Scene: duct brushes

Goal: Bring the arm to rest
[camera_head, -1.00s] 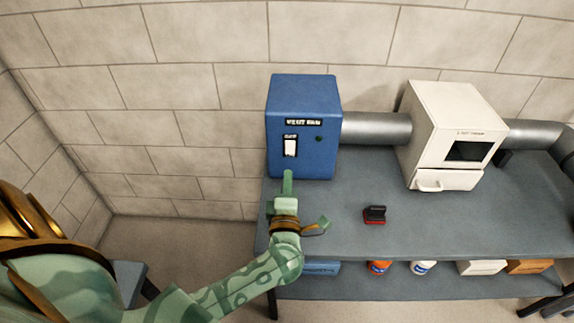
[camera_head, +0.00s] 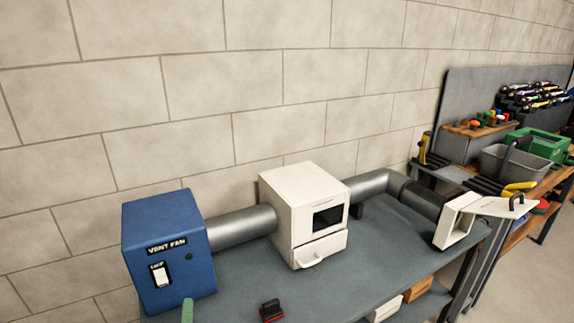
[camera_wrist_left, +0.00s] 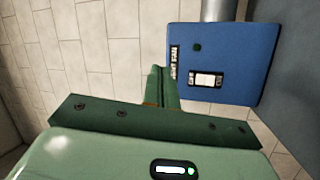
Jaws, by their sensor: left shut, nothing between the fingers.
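My left gripper (camera_head: 187,311) shows only as a green fingertip at the bottom edge of the head view, in front of the blue vent fan box. In the left wrist view its green fingers (camera_wrist_left: 160,88) are together with nothing between them. The blue vent fan box (camera_head: 165,240) stands on the grey bench and has a white switch on its front. It also shows in the left wrist view (camera_wrist_left: 225,65), beyond the fingers, with a gap that I cannot judge. The rest of my left arm is out of the head view. My right gripper is in neither view.
A duct (camera_head: 240,225) joins the fan box to a white cabinet (camera_head: 295,190) with a dark window. A red and black block (camera_head: 271,311) lies on the grey bench (camera_head: 235,285). An open white duct end (camera_head: 455,222) is at right. Beyond it stands a bench with a grey bin (camera_head: 515,163).

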